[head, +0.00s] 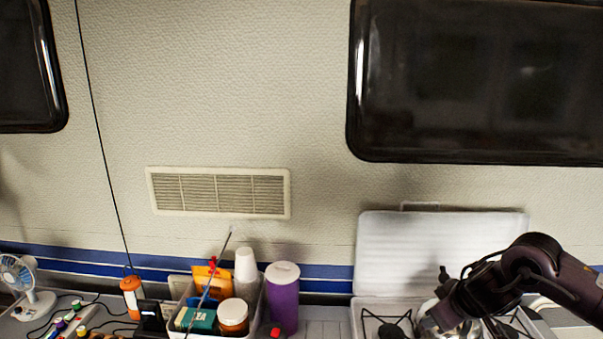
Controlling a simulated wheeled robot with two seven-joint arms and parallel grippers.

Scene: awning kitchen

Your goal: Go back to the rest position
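My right gripper (434,318) is at the lower right of the head view, on the dark arm that comes in from the right. It is low over the camp stove (364,304), in front of the stove's raised white lid (420,245). A shiny metal vessel (470,328) shows beside and partly behind it; I cannot tell whether they touch. Whether the fingers are open or shut is not clear. My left gripper is not in view.
A caddy (257,306) holds cups, a jar and packets, with a purple tumbler (284,300) beside it. A small fan (22,283), an orange-topped bottle (131,296) and a power strip with cables (85,318) are at left. The caravan wall stands behind.

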